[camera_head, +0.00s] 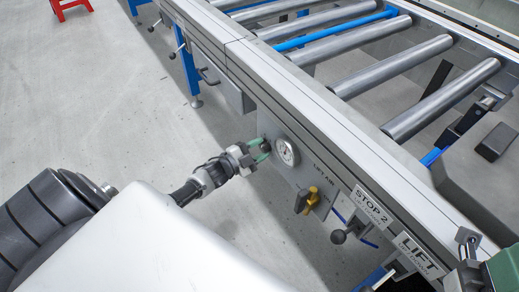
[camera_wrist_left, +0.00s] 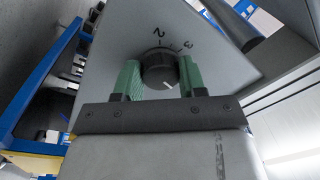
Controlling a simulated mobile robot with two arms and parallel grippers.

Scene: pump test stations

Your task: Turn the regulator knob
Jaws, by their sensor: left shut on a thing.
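The regulator knob (camera_wrist_left: 159,70) is a small dark round knob on the grey side panel of the conveyor. In the left wrist view it sits between the two green fingers of my left gripper (camera_wrist_left: 160,80), which is shut on it. A white mark shows on its face toward the lower right, and the numbers 2 and 3 are printed above it. In the head view my left gripper (camera_head: 259,152) reaches the knob (camera_head: 265,146) from the left, just beside a round pressure gauge (camera_head: 286,151). The gauge reading is too small to tell.
A yellow valve handle (camera_head: 312,197) is right of the gauge, under the label LIFT AIR. Black-knobbed levers (camera_head: 339,236) stand out near the signs STOP 2 (camera_head: 371,207) and LIFT (camera_head: 418,254). Conveyor rollers (camera_head: 357,45) lie above.

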